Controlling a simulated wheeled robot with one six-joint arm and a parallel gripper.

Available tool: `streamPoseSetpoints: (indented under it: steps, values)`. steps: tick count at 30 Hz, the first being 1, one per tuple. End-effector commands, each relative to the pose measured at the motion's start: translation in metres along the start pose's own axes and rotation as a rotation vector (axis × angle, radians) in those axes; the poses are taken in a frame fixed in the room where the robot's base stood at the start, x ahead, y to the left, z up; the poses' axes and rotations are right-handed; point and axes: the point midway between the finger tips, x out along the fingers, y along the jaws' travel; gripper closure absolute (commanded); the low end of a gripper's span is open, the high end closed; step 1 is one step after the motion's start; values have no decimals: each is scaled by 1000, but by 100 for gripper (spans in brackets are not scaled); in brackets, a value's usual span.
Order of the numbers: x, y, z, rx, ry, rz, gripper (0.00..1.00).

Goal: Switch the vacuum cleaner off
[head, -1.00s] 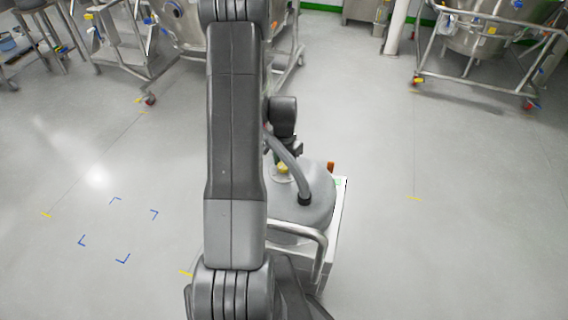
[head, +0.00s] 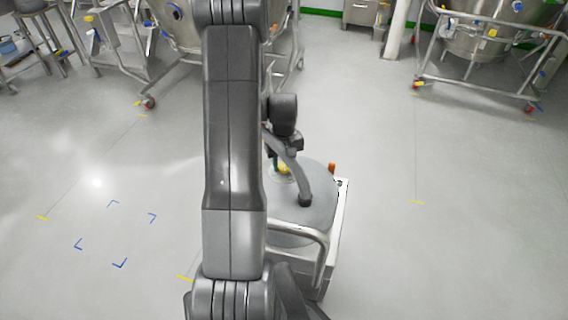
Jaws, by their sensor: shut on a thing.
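The vacuum cleaner (head: 318,212) stands on the floor ahead, with a round grey lid, a white body and a bent metal handle (head: 318,236). A yellow knob (head: 284,169) sits on a pale disc on the lid. Beside an orange piece (head: 331,168) at the lid's right edge, a small panel (head: 341,186) looks dark, with no green showing. My arm hides the cleaner's left side.
Steel vessels on wheeled frames stand at the back left (head: 125,65) and back right (head: 475,55). A white post (head: 397,28) stands at the back. Blue corner marks (head: 119,264) lie on the left floor. Floor on both sides is clear.

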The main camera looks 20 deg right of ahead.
Motion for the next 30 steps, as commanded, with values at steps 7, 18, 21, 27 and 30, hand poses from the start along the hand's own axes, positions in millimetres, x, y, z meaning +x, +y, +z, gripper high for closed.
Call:
streamPoseSetpoints:
  steps: [7,18,21,27,30]
  values:
    - [0,0,0,-190,1,1,83]
    - [0,0,0,-349,1,1,83]
    - [0,0,0,-366,1,1,83]
    - [0,0,0,-377,1,1,83]
    - [0,0,0,-377,1,1,83]
